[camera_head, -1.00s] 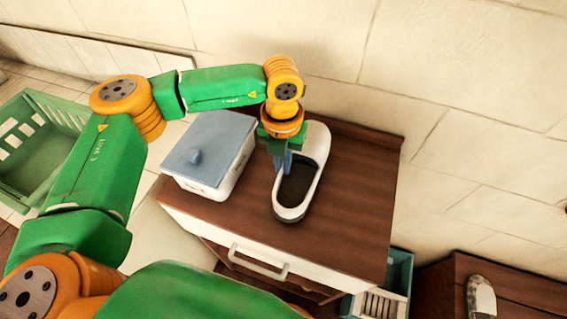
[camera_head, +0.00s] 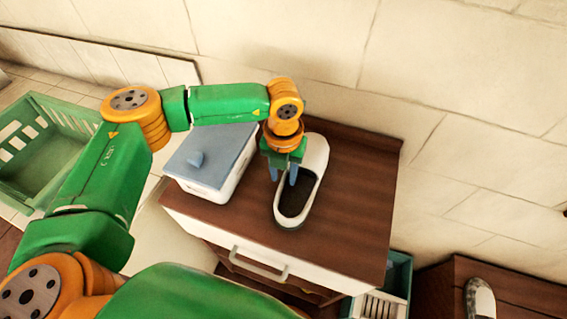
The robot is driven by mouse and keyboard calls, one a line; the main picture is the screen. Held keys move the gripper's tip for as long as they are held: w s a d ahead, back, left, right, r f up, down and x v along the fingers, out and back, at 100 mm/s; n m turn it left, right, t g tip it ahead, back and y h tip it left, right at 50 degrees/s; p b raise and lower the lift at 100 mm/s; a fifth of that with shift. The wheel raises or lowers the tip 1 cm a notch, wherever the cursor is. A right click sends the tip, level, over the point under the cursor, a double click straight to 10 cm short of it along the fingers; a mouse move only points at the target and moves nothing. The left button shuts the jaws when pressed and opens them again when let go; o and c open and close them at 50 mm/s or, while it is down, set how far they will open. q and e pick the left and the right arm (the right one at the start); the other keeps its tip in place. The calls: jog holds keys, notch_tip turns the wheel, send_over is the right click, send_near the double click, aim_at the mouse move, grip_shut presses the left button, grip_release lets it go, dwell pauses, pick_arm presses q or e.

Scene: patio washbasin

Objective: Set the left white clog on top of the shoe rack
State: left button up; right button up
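The white clog (camera_head: 316,157) with a dark inside lies on the brown top of the shoe rack (camera_head: 350,205), its opening toward the front. My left gripper (camera_head: 284,176) is just above the clog's left side, with its two blue fingers spread apart and nothing visible between them. Whether a finger still touches the clog's rim is hard to tell. My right gripper is not in view.
A white box with a blue-grey lid (camera_head: 208,150) stands on the rack's left part, close to the gripper. A green basket (camera_head: 40,150) is at the far left. A teal crate (camera_head: 398,275) and another shoe (camera_head: 480,298) on a brown surface are at the lower right. The wall rises behind the rack.

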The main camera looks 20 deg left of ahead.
pick_arm(q)
notch_tip(320, 180, up, 12)
jog(key=b, duration=0.2)
jog(key=shift+f, duration=0.1)
